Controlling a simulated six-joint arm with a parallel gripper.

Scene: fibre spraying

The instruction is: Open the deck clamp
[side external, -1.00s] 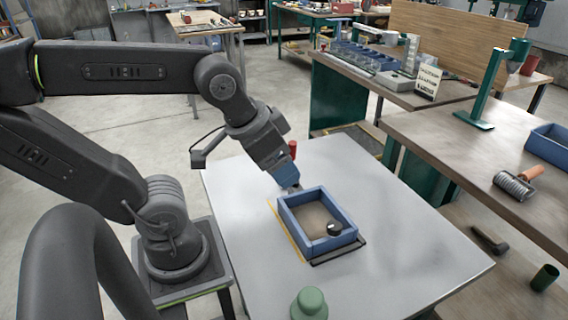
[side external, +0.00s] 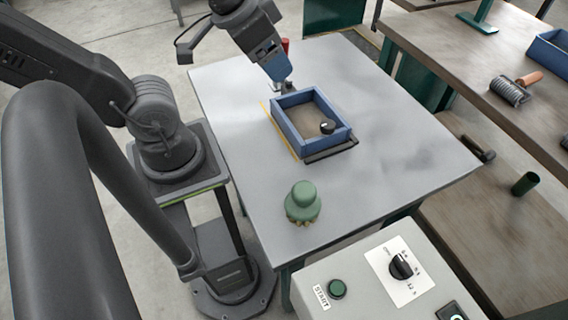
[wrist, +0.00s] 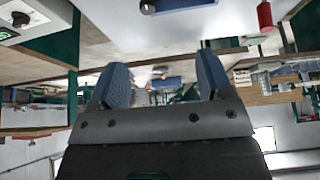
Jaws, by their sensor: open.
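A blue rectangular frame (side external: 335,136) lies on the grey table, with a brown sheet inside and a round black knob (side external: 327,127) near its right side. A black bar (side external: 330,152) runs along its near edge. A red upright piece (side external: 285,45) stands behind my gripper, mostly hidden; a red handle (wrist: 264,15) also shows at the top of the wrist view. I cannot tell which part is the deck clamp. My gripper (side external: 287,87) is at the frame's far edge, pointing down. In the wrist view its blue fingers (wrist: 160,85) are apart with nothing between them.
A green knobbed piece (side external: 303,202) stands on the grey table (side external: 400,130) in front of the frame. A control box (side external: 360,290) with a green start button and black dial is at the near edge. A roller (side external: 512,90) lies on the right bench.

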